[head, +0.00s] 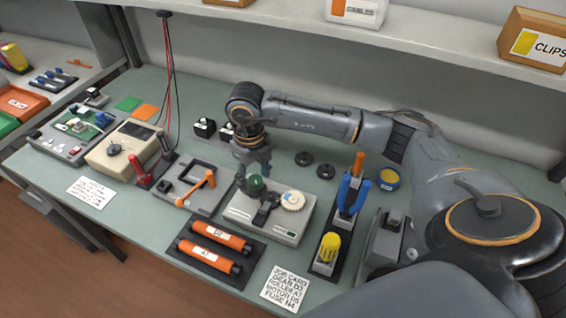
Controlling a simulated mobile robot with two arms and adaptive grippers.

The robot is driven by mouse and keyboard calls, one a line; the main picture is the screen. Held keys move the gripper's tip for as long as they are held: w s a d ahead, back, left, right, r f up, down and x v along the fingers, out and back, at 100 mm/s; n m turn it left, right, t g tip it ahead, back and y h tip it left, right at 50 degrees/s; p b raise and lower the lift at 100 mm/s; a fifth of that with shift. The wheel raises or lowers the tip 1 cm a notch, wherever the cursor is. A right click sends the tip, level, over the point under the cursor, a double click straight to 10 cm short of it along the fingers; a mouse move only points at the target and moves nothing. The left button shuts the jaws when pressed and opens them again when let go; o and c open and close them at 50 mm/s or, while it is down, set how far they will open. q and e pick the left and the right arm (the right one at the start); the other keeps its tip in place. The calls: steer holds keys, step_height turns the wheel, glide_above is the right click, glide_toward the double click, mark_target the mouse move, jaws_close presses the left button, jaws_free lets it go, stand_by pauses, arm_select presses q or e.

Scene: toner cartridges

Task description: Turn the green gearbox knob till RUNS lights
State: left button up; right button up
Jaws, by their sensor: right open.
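The gearbox (241,212) is a light grey box near the middle of the bench. Its green knob (257,184) sits at the back left of the top, beside a dark bracket and a cream gear (292,201). My right gripper (254,176) points down at the knob from above and behind, open. I cannot tell whether its fingers touch the knob. A small label or light on the box's front face is too small to read, so I cannot see RUNS lit. My left gripper is not in view.
Orange rollers (221,234) lie in a dark tray in front. A panel with an orange handle (197,190) stands left of the gearbox. A job card (284,288) lies at the front edge.

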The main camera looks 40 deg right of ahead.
steer(key=shift+n+b, duration=0.4)
steer(key=shift+n, duration=0.7)
steer(key=n+b, duration=0.3)
steer(key=n, duration=0.2)
steer(key=shift+f, duration=0.2)
steer(key=shift+r+n+b, duration=0.15)
steer(key=shift+n+b, duration=0.3)
steer(key=shift+n, duration=0.45)
steer(key=n+b, duration=0.2)
steer(key=n, duration=0.1)
steer(key=shift+n+b, duration=0.3)
steer(key=n+b, duration=0.1)
steer(key=n, duration=0.2)
steer(key=shift+r, duration=0.1)
steer(key=c, duration=0.9)
